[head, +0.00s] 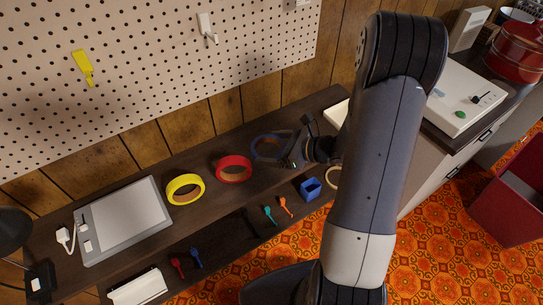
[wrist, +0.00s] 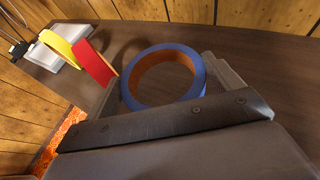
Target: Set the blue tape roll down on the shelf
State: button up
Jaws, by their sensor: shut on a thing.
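The blue tape roll (head: 254,149) is a blue ring with an orange-brown inner side, at the back of the dark wooden shelf (head: 212,208). In the wrist view the blue tape roll (wrist: 128,96) lies between the fingers of my gripper (wrist: 165,85), its hole facing up. My gripper (head: 294,152) is shut on it, reaching in from the right. The roll is roughly level and at or just above the shelf; I cannot tell whether it touches. My arm hides part of the shelf's right side.
A red tape roll (head: 233,178) and a yellow tape roll (head: 185,198) stand left of the blue one. A grey tablet (head: 125,218) lies farther left. A small blue box (head: 311,190), an orange key (head: 286,206) and a teal key (head: 269,214) are in front. A pegboard (head: 150,75) hangs behind.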

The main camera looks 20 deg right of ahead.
jog(key=shift+f, duration=2)
jog(key=shift+f+b, duration=0.2)
jog(key=shift+b, duration=0.15)
jog(key=o, duration=0.9)
jog(key=shift+c, duration=0.2)
jog(key=shift+d+r, duration=0.2)
jog(key=shift+r, duration=0.1)
jog(key=v, duration=1.1)
jog(key=shift+s+d, duration=0.2)
jog(key=shift+s, duration=0.15)
